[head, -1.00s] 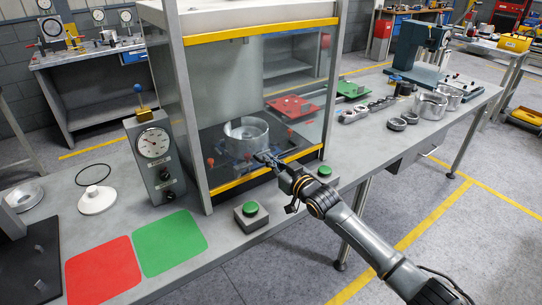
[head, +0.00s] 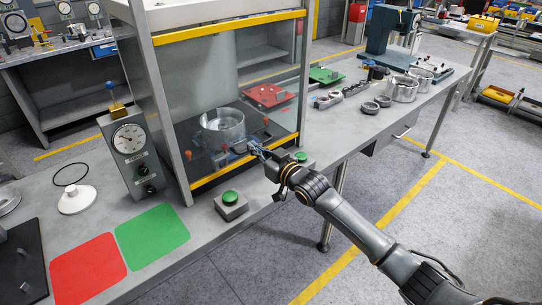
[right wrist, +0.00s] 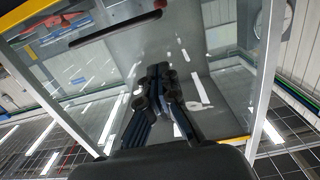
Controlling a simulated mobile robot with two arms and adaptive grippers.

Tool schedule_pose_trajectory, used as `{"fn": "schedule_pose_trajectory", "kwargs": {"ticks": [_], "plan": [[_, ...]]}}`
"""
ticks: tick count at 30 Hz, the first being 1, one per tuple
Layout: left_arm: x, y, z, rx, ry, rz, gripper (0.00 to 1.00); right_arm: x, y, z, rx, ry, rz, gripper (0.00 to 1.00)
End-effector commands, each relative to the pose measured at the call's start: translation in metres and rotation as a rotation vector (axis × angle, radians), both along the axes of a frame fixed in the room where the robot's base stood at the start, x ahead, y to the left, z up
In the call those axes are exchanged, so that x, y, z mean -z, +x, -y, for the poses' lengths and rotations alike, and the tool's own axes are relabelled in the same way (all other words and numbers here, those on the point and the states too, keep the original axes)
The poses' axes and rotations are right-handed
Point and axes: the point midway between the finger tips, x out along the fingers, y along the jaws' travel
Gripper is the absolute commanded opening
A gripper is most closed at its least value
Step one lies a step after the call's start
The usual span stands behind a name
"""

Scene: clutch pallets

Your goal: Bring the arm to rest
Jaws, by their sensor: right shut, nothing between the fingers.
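My right arm (head: 350,222) reaches in from the lower right of the head view. Its gripper (head: 254,147) is at the front yellow edge of the clear-walled test enclosure (head: 150,85), close to the right green button. The fingers are together and hold nothing. In the right wrist view the dark fingers (right wrist: 160,85) show close together, with the enclosure's walls and frame around them. Inside the enclosure a silver clutch drum (head: 223,126) sits on a dark base. My left gripper is not in view.
A green button box (head: 231,205) stands on the bench in front of the enclosure. A gauge box (head: 131,150) is to its left. Red (head: 88,269) and green (head: 151,236) mats lie at the front left. Metal rings and cups (head: 403,88) stand to the right. Floor at lower right is clear.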

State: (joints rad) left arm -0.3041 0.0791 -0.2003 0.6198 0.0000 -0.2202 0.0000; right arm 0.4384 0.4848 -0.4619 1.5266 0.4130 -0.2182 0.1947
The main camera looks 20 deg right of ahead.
Motion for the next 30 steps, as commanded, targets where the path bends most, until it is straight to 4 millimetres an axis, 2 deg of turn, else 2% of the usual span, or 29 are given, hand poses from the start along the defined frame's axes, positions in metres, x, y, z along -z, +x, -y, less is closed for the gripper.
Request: {"fn": "schedule_pose_trajectory", "kwargs": {"ticks": [3,9,17,20,23,26,30], "plan": [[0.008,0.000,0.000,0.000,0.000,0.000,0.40,0.000,-0.022,0.008,-0.001,-0.002,0.004,0.00],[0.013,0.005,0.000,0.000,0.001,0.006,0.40,-0.003,-0.050,0.018,0.000,-0.001,0.004,0.00],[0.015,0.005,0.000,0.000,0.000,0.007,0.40,-0.006,-0.064,0.023,0.000,0.000,0.006,0.00],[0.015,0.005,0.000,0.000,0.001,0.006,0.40,0.002,-0.063,0.025,0.007,-0.002,-0.007,0.00],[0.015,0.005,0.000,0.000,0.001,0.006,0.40,0.035,-0.061,0.035,0.038,-0.012,-0.056,0.00],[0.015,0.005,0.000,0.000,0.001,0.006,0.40,0.095,-0.065,0.049,0.087,-0.034,-0.147,0.00],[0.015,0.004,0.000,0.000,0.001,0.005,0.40,0.199,-0.088,0.070,0.156,-0.080,-0.308,0.00]]}}
